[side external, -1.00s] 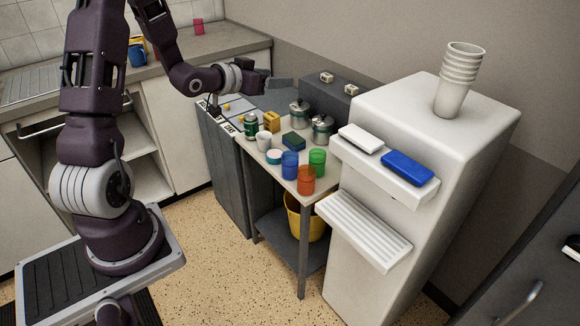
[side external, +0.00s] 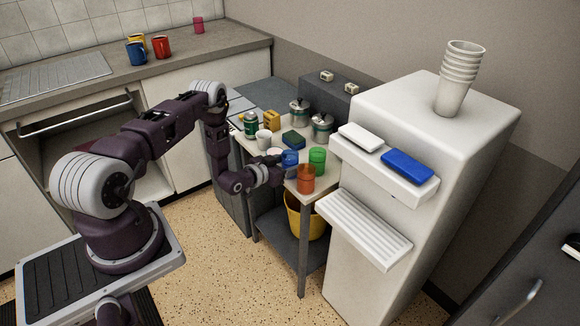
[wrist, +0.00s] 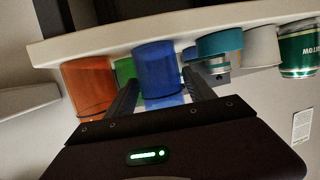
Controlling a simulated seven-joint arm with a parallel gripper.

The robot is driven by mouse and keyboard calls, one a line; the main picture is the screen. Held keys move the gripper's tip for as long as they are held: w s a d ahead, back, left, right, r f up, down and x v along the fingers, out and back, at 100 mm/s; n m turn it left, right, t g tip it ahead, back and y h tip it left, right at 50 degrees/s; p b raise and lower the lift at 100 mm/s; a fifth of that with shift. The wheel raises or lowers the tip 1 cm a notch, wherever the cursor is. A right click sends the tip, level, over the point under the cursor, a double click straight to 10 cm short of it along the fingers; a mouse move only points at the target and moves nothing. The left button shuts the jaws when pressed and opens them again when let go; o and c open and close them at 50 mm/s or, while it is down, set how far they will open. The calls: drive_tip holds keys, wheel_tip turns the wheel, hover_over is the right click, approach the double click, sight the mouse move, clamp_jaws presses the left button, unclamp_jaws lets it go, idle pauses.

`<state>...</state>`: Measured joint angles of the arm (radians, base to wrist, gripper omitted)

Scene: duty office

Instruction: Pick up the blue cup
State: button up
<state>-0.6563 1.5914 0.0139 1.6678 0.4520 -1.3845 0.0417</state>
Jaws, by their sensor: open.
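The blue cup (side external: 290,157) is a see-through tumbler upright on the small table, beside the green cup (side external: 317,159) and orange cup (side external: 305,179). My gripper (side external: 279,166) is at the table's front edge, level with the blue cup and partly covering it. In the wrist view, which is turned upside down, the blue cup (wrist: 160,68) shows between the two open fingers. I cannot tell whether either finger touches it. The orange cup (wrist: 90,85) and green cup (wrist: 124,70) are left of the fingers there.
A white cup (side external: 264,139), green can (side external: 251,124) and steel pots (side external: 322,127) share the table. A white dispenser (side external: 440,110) stands close on the right. Several mugs, one blue (side external: 137,53), stand on the back counter. A yellow bucket (side external: 306,217) sits below.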

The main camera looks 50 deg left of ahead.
drive_tip(key=shift+w+a+f, duration=0.1)
drive_tip(key=shift+w, duration=0.3)
drive_tip(key=c, duration=1.1)
